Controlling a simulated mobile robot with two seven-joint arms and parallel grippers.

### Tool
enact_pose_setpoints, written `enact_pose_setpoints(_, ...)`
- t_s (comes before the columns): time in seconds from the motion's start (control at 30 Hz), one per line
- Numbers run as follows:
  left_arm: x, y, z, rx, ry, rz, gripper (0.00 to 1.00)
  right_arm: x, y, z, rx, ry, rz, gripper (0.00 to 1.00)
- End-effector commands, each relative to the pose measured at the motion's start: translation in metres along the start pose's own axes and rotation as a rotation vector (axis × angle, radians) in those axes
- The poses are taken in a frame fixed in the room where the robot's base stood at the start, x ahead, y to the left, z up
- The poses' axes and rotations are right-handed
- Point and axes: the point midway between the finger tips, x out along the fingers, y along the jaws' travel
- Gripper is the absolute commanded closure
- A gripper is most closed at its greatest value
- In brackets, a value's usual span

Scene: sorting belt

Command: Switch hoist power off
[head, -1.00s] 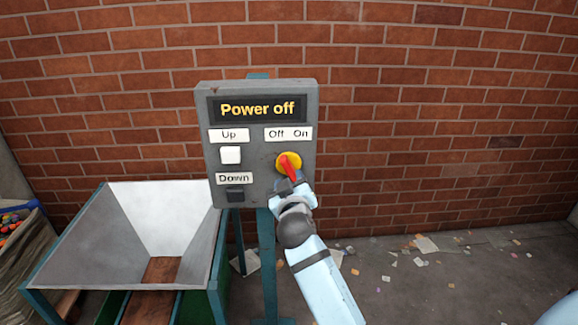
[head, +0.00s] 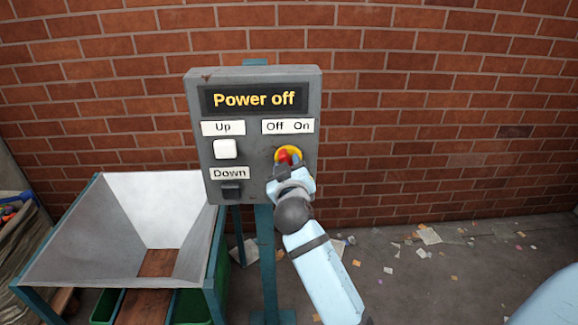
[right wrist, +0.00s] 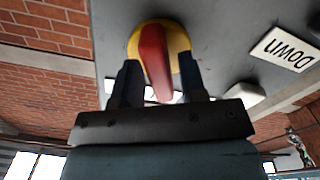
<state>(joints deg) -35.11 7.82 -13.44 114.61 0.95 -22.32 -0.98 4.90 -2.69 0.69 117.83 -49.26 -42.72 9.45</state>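The grey control box (head: 258,190) stands on a teal post, with a display (head: 253,99) reading "Power off". The red switch handle (head: 284,156) on its yellow disc sits below the Off and On labels (head: 288,126). My right gripper (head: 284,168) is at the switch and hides its lower part. In the right wrist view the red handle (right wrist: 155,60) lies between the two dark fingers of my right gripper (right wrist: 156,82), with gaps beside it, in front of the yellow disc (right wrist: 180,40). My left gripper is not in view.
The box also has a white Up button (head: 225,149) and a dark Down button (head: 231,189). A metal hopper (head: 85,235) stands to the left. A brick wall (head: 440,130) is behind. The floor (head: 440,285) at right has scattered scraps.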

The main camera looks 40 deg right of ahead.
Motion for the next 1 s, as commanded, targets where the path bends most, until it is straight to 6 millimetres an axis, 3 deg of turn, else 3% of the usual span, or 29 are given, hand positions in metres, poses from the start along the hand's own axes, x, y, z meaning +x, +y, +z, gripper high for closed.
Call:
enact_pose_setpoints(0.03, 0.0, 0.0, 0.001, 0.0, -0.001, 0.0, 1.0, 0.0, 0.0, 0.0, 0.0, 0.0, 0.0, 0.74)
enact_pose_setpoints(0.13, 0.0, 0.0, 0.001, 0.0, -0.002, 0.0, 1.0, 0.0, 0.0, 0.0, 0.0, 0.0, 0.0, 0.97)
enact_pose_setpoints(0.17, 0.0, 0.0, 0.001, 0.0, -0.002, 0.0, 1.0, 0.0, 0.0, 0.0, 0.0, 0.0, 0.0, 1.0)
enact_pose_setpoints(0.3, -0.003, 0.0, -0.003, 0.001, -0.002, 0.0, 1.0, 0.0, 0.001, -0.002, -0.025, -0.001, 0.0, 1.0)
enact_pose_setpoints(0.53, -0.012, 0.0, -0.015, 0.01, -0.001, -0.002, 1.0, 0.001, 0.002, -0.002, -0.213, -0.001, 0.001, 1.0)
enact_pose_setpoints(0.83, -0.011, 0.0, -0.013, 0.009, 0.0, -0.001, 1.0, 0.001, 0.001, 0.0, -0.231, 0.0, 0.003, 1.0)
enact_pose_setpoints(0.87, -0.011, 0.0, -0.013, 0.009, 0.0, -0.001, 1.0, 0.001, 0.001, 0.0, -0.231, 0.0, 0.003, 0.72)
enact_pose_setpoints(0.93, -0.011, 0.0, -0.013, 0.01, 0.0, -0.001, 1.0, 0.001, 0.001, 0.0, -0.23, 0.0, 0.003, 0.56)
enact_pose_setpoints(1.0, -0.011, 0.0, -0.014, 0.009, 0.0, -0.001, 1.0, 0.001, 0.001, 0.0, -0.23, 0.0, 0.003, 0.53)
